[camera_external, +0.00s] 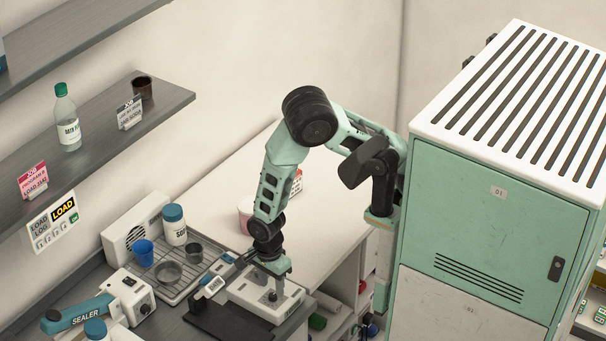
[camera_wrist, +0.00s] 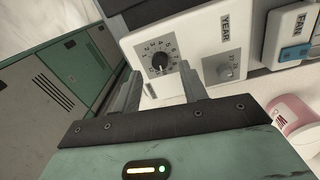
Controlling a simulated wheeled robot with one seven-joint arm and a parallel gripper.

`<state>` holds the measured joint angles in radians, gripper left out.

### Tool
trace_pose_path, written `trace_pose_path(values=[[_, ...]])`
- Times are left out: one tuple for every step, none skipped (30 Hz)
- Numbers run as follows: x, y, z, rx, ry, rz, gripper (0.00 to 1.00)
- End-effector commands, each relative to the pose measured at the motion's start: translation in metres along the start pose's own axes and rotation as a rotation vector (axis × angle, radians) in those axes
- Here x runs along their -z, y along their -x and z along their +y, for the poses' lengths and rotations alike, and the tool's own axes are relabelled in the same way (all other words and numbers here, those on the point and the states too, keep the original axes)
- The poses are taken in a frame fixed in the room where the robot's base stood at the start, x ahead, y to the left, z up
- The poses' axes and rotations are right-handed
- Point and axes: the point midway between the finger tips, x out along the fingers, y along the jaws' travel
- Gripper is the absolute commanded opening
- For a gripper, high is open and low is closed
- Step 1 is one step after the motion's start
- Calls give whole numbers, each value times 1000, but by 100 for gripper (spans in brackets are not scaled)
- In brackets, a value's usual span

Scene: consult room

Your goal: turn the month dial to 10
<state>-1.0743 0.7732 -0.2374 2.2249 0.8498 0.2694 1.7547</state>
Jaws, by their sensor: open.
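In the wrist view a pale box (camera_wrist: 200,52) carries a black round dial (camera_wrist: 159,62) on a grey numbered plate. A grey square control (camera_wrist: 224,70) sits to its right, beside the word YEAR. My gripper (camera_wrist: 160,72) is open, with one finger on each side of the dial plate; contact with the knob cannot be told. In the external view my gripper (camera_external: 271,272) points down over the white box (camera_external: 250,296) on the counter, where a small dark knob shows.
A rack (camera_external: 168,274) with cups and a white jar (camera_external: 174,226) stands left of the box. A sealer (camera_external: 80,316) is at the front left. A pink-and-white cup (camera_wrist: 296,118) and a FAN switch unit (camera_wrist: 296,38) lie right of the box. A green cabinet (camera_external: 490,225) stands to the right.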

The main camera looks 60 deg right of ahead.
Motion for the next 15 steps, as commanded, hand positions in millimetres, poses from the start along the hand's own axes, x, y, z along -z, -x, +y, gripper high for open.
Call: trace_pose_path(values=[[-2, 14, 0, 5, 4, -4, 43], [-2, 22, 0, 5, 4, -5, 43], [-2, 31, 0, 4, 3, -4, 43], [-2, 39, 0, 5, 4, -6, 43], [-2, 46, 0, 4, 4, -5, 43], [-2, 56, 0, 4, 4, -6, 43], [-2, 62, 0, 4, 4, -5, 43], [-2, 70, 0, 4, 3, -6, 43], [-2, 79, 0, 4, 3, -5, 43], [-2, 86, 0, 3, 3, -6, 43], [-1, 92, 0, 4, 3, -5, 43], [-2, 100, 0, 3, 3, -6, 43], [-2, 106, 0, 4, 3, -6, 43], [-2, 112, 0, 3, 2, -5, 43], [-1, 118, 0, 3, 3, -5, 43]])
